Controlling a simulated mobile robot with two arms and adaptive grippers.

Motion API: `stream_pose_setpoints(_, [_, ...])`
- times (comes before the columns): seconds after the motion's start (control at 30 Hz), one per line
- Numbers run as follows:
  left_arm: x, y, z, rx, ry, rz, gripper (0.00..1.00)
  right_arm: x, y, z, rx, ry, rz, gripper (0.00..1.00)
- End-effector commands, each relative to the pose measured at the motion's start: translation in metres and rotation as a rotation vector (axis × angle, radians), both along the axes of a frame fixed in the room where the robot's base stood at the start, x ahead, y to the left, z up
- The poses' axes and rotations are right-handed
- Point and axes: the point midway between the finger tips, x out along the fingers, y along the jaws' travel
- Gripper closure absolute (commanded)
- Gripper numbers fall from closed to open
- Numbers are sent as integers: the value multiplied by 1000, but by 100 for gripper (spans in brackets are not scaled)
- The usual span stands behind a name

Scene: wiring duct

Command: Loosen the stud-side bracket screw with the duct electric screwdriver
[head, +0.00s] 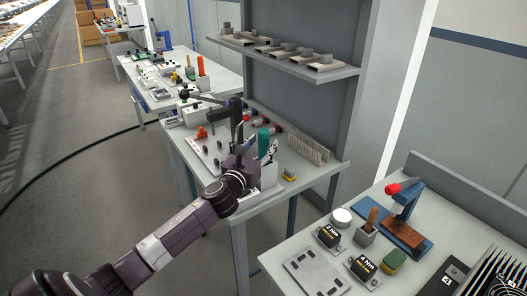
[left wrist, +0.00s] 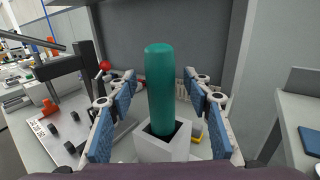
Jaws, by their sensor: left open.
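A teal cylindrical handle (head: 263,138), which looks like the electric screwdriver, stands upright in a pale square holder (head: 268,175) on the near end of the workbench. In the left wrist view the handle (left wrist: 160,90) rises from the holder (left wrist: 165,147), its lower part hidden inside. My left gripper (head: 256,153) is open. In the left wrist view its blue-padded fingers (left wrist: 160,108) stand on either side of the handle, with a gap visible on both sides. The stud-side bracket screw cannot be made out. My right gripper is not in view.
A dark post fixture (left wrist: 72,75) and a pale panel with dark knobs (left wrist: 62,130) stand left of the holder. A slotted comb-like piece (head: 309,148) and a small yellow item (head: 289,178) are to the right. A shelf (head: 283,55) overhangs the bench's back.

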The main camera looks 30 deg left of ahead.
Motion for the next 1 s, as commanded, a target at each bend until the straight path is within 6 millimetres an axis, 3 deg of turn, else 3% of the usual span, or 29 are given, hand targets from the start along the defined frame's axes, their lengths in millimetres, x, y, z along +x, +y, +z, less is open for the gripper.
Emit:
stream_pose_setpoints(0.13, [10,2,0,-2,1,0,54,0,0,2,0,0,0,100])
stream_pose_setpoints(0.4, [11,2,-1,-1,1,0,55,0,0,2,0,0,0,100])
stream_pose_setpoints(0.8, [11,2,-1,-1,1,0,100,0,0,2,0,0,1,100])
stream_pose_setpoints(1.0, [11,2,1,0,-2,-1,100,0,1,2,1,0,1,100])
